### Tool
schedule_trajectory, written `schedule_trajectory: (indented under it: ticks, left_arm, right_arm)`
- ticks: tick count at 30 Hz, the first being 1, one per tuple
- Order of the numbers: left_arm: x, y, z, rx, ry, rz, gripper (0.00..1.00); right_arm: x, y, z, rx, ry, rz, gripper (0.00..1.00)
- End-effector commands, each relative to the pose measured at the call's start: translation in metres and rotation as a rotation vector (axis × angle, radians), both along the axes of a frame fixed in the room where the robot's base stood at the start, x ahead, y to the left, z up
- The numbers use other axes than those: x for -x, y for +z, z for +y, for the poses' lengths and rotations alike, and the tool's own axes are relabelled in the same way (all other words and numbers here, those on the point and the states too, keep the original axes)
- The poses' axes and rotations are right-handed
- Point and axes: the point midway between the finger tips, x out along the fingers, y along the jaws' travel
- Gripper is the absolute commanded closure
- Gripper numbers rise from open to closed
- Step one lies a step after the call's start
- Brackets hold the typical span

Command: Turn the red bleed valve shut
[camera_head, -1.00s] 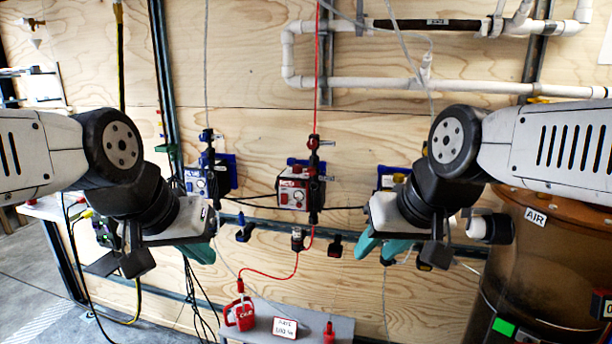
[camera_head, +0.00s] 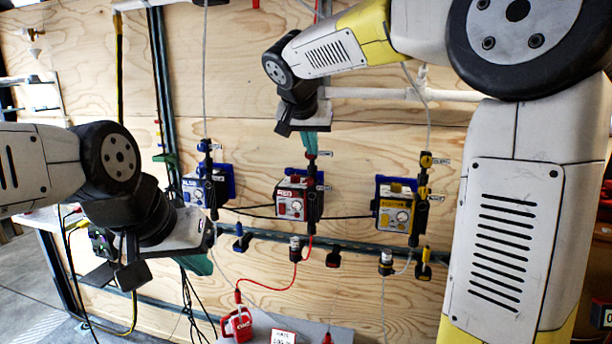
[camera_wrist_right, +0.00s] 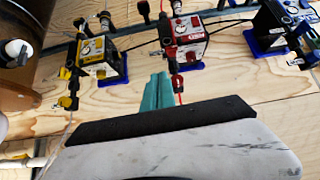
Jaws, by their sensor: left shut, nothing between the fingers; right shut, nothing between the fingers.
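The red filter unit (camera_head: 293,204) is mounted on the plywood wall between a blue unit and a yellow unit. Red valve fittings (camera_head: 312,183) sit on the dark pipe beside it; which is the bleed valve I cannot tell for sure. My right gripper (camera_head: 309,151) points down just above these fittings, its teal fingers shut and empty. In the right wrist view the fingers (camera_wrist_right: 157,92) are beside the upper red fitting (camera_wrist_right: 177,82); contact cannot be told. My left gripper (camera_head: 203,264) is shut and empty, low at the left, away from the red unit.
The blue unit (camera_head: 199,192) stands left and the yellow unit (camera_head: 396,211) right. A red hose (camera_head: 272,288) runs below the red unit to a red jug (camera_head: 237,323). My right arm blocks the right side. White pipes cross the upper wall.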

Motion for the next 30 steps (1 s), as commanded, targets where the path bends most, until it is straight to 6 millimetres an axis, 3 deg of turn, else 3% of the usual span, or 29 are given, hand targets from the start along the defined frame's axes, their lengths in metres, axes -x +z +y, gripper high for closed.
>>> schedule_trajectory:
  ticks: [3,8,22,30]
  left_arm:
    - [0.000,0.000,0.000,0.000,0.000,0.000,1.00]
    - [0.000,0.000,0.000,0.000,0.000,0.000,1.00]
    - [0.000,0.000,0.000,0.000,0.000,0.000,1.00]
    - [0.000,0.000,0.000,0.000,0.000,0.000,1.00]
  right_arm:
    - [-0.018,0.006,0.017,0.004,-0.026,-0.038,1.00]
    - [-0.028,0.002,0.018,0.003,-0.038,-0.051,1.00]
    - [-0.089,-0.064,-0.003,0.003,-0.038,-0.046,1.00]
    - [-0.089,-0.098,-0.003,0.002,-0.037,-0.048,1.00]
